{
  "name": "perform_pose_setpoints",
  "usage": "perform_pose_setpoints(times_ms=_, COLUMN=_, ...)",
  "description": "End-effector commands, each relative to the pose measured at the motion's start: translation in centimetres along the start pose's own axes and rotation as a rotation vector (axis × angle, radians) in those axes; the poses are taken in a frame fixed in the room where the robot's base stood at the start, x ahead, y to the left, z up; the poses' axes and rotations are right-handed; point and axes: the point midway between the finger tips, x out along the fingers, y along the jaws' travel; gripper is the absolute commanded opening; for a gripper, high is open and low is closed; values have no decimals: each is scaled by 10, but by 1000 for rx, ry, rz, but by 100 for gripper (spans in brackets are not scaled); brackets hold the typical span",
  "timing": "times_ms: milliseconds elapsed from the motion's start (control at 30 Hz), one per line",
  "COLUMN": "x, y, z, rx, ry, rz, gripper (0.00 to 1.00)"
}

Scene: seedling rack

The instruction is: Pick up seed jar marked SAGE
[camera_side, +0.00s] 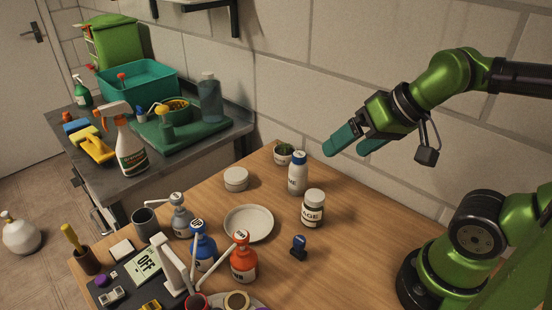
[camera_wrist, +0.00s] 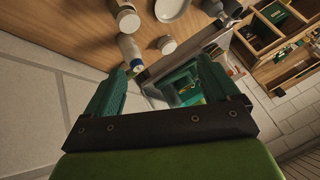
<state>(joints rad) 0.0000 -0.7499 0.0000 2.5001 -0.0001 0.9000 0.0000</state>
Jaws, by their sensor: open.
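The seed jar (camera_side: 313,210) stands upright on the wooden table, with a white lid and a pale label; the letters "AGE" show and the rest of the label is turned out of sight. In the wrist view a white-lidded jar (camera_wrist: 127,18), which looks like the same one, is at the top edge, partly cut off. My gripper (camera_side: 349,149) is open and empty, with green fingers, in the air above and to the right of the jar. Its fingers (camera_wrist: 163,68) are spread wide in the wrist view, with no jar between them.
A white bottle with a blue cap (camera_side: 298,174) stands just behind the jar. A round white tub (camera_side: 236,179), a plate (camera_side: 249,235) and a small potted plant (camera_side: 284,153) are nearby. A dark blue stamp-like item (camera_side: 299,247) stands in front. The table right of the jar is clear.

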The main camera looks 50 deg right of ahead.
Motion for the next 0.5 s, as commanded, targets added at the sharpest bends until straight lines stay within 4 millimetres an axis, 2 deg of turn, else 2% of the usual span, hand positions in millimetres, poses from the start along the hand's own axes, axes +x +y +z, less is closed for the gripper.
perform_pose_setpoints(times_ms=133, x=3, y=0, z=1, rx=0, ry=-14, rz=4, gripper=89)
perform_pose_setpoints(times_ms=233, x=14, y=0, z=0, rx=-2, ry=-61, rz=23, gripper=89)
perform_pose_setpoints(times_ms=500, x=61, y=1, z=-24, rx=-21, ry=-322, rz=182, gripper=89)
